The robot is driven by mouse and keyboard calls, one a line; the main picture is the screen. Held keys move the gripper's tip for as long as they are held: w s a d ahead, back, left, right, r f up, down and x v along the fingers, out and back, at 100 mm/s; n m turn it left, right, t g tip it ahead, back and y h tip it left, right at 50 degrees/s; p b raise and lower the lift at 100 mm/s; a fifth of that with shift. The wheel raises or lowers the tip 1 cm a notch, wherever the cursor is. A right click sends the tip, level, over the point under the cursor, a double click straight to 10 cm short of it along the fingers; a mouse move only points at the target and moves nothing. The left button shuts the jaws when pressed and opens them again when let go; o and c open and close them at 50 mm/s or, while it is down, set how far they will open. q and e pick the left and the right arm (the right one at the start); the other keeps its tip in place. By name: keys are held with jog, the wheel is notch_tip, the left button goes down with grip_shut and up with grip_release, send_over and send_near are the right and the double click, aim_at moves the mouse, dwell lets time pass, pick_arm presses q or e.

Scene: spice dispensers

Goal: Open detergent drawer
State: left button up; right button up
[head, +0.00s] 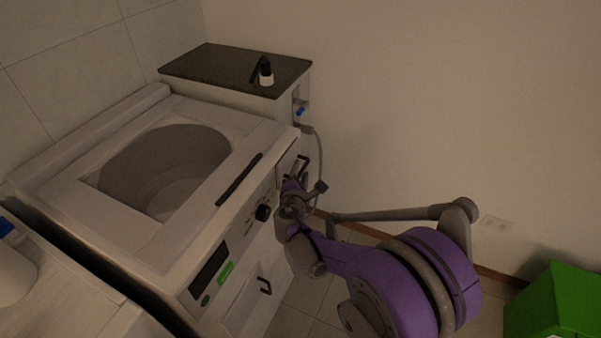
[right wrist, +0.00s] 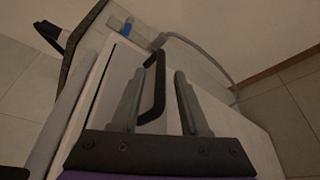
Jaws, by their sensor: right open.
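The washing machine (head: 105,225) stands at the left in the head view, its control panel facing my right arm. The detergent drawer (head: 287,160) looks closed, at the far end of that panel. Its black bar handle (head: 304,162) is partly hidden by my right gripper (head: 298,184). In the right wrist view the handle (right wrist: 158,88) shows between the two grey fingers of the right gripper (right wrist: 157,88). The fingers are apart, one on each side of the bar. I cannot tell whether either finger touches it. My left gripper is not in view.
A dark-topped cabinet (head: 210,66) with a small black and white bottle (head: 266,73) stands behind the machine. A grey hose (head: 319,150) hangs beside it. A second black handle (head: 265,286) is low on the front. A green bin (head: 555,305) stands at right.

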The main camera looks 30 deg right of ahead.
jog(key=shift+c, duration=0.2)
grip_shut()
dwell(1.3)
